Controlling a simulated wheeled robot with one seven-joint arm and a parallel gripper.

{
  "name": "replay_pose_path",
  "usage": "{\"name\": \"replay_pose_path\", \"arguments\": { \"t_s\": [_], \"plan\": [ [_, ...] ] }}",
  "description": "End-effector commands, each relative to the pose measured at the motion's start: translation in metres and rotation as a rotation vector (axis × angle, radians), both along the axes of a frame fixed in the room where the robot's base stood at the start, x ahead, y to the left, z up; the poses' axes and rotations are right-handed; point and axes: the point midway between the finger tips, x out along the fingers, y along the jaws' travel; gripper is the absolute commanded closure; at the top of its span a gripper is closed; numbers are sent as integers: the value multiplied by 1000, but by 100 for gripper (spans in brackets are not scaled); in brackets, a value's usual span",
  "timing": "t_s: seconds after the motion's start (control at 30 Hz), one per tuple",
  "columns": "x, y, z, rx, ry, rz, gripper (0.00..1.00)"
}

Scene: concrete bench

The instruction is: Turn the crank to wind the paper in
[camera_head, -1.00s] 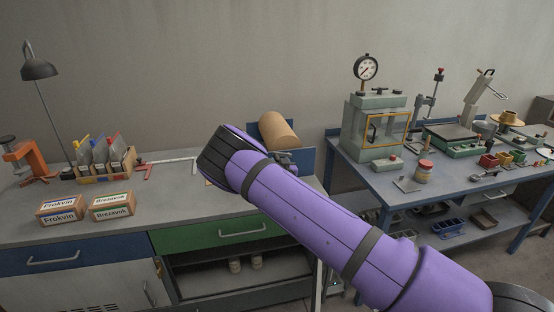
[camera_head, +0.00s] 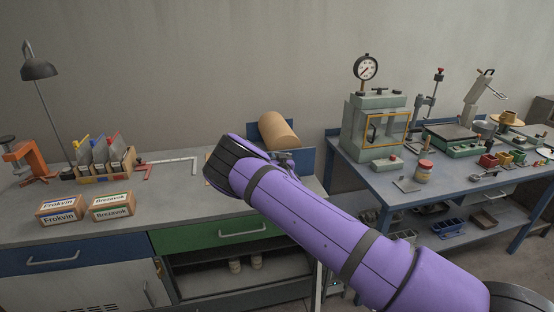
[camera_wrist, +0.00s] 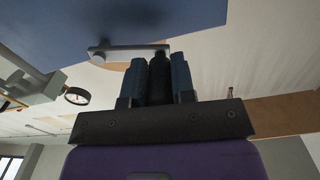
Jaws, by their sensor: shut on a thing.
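The brown paper roll (camera_head: 279,131) sits between blue side panels (camera_head: 304,160) at the back right of the left bench. In the wrist view a blue panel (camera_wrist: 90,25) fills the upper left, with the pale crank arm (camera_wrist: 128,49) in front of it. My gripper (camera_wrist: 160,75) is shut on the crank's dark handle (camera_wrist: 160,62), one blue finger on each side. In the head view my purple arm hides the handle and most of the stand's front. A small brown edge (camera_head: 207,183) shows left of my wrist; I cannot tell whether it is paper.
Two labelled boxes (camera_head: 62,208), a file rack (camera_head: 104,168), a lamp (camera_head: 38,68) and an orange device (camera_head: 28,160) stand on the left bench. The right bench holds a gauge cabinet (camera_head: 375,125) and a jar (camera_head: 424,172). The bench top (camera_head: 165,205) before my wrist is clear.

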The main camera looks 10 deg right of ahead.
Motion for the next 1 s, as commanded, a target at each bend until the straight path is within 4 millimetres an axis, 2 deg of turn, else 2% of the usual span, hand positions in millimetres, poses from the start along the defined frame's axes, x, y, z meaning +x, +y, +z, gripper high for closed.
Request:
{"name": "replay_pose_path", "arguments": {
  "t_s": [0.27, 0.47, 1.0],
  "plan": [
    [0, -2, 4, 39, -2, -2, 100],
    [1, -5, 11, 139, -4, -4, 100],
    [1, -25, 36, 621, -5, -3, 100]
  ]
}}
